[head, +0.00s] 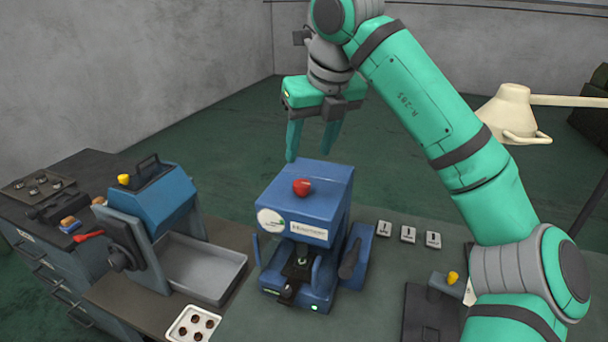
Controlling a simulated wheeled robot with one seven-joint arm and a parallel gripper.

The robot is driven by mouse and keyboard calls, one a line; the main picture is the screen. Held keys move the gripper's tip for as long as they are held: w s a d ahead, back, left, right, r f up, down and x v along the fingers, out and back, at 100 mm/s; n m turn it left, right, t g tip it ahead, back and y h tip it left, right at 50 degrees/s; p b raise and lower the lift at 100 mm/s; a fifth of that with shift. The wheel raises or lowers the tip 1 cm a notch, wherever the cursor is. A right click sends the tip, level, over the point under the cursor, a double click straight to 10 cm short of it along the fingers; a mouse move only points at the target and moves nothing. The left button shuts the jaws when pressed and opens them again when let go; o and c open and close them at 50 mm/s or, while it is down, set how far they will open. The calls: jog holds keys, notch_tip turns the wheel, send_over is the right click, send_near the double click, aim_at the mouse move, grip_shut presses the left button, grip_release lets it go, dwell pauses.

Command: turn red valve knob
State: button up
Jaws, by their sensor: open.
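The red valve knob (301,187) sits on top of the blue machine (319,203) in the middle of the bench. My gripper (309,156) hangs with its two green fingers pointing down. In the picture it shows just above the knob, with a gap between them; how far behind or in front it is, I cannot tell. The fingers are apart and nothing is between them. The knob is fully visible.
A blue machine with a handle (153,205) and a grey metal tray (200,268) stand at left. A white tray (193,325) lies at the front. Small labelled plates (408,234) lie right of the machine. A cream lamp (508,112) stands at right.

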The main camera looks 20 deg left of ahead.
aim_at(302, 183)
jog(key=x, duration=0.9)
jog(key=shift+s+d+f, duration=0.1)
jog(key=shift+d+f, duration=0.05)
jog(key=shift+d, duration=0.05)
jog(key=shift+w+a+f, duration=0.2)
jog(key=shift+f, duration=0.4)
jog(key=shift+w, duration=0.1)
jog(key=c, duration=1.1)
